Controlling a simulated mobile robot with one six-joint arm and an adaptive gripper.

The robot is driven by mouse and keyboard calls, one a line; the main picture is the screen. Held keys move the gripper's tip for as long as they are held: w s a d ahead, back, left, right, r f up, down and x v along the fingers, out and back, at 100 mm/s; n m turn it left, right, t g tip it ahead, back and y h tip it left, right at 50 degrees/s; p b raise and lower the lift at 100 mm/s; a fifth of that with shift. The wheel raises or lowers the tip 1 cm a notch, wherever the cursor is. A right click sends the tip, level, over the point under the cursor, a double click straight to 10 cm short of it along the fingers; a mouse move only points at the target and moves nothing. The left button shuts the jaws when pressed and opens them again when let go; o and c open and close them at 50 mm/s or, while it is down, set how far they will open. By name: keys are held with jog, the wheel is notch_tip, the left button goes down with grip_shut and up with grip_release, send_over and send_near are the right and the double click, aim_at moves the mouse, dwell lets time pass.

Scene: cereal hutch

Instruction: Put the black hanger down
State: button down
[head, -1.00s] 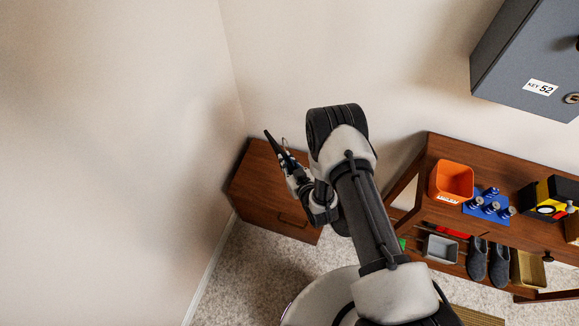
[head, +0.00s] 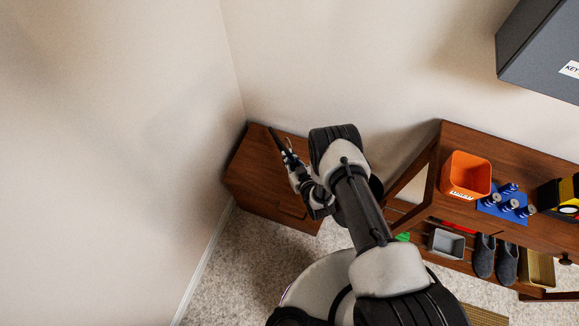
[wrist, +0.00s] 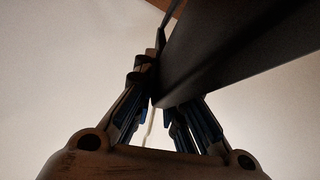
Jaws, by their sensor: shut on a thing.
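My gripper (head: 287,157) is at the left of my arm in the head view, above the brown wooden cabinet in the corner. It is shut on the black hanger (head: 277,138), of which only a thin dark piece shows past the fingertips. In the wrist view the black hanger (wrist: 225,50) is a broad dark shape running from between the fingers (wrist: 158,105) to the upper right. Its far end is out of that view. I cannot tell whether the hanger touches anything.
The brown cabinet (head: 255,185) stands against the corner walls. On the right, a wooden shelf unit (head: 465,140) holds an orange bin (head: 466,175), a blue mat with pegs (head: 507,204), a grey tray (head: 446,243) and dark slippers (head: 496,257). A grey key box (head: 540,55) hangs above.

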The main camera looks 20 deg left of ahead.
notch_tip(320, 180, down, 5)
jog(key=shift+r+b, duration=0.1)
jog(key=shift+b, duration=0.95)
jog(key=c, duration=1.7)
grip_release()
jog(key=shift+o, duration=0.2)
jog(key=shift+r, duration=0.1)
jog(key=p+v, duration=0.4)
jog(key=v, duration=0.8)
jog(key=shift+p, duration=0.35)
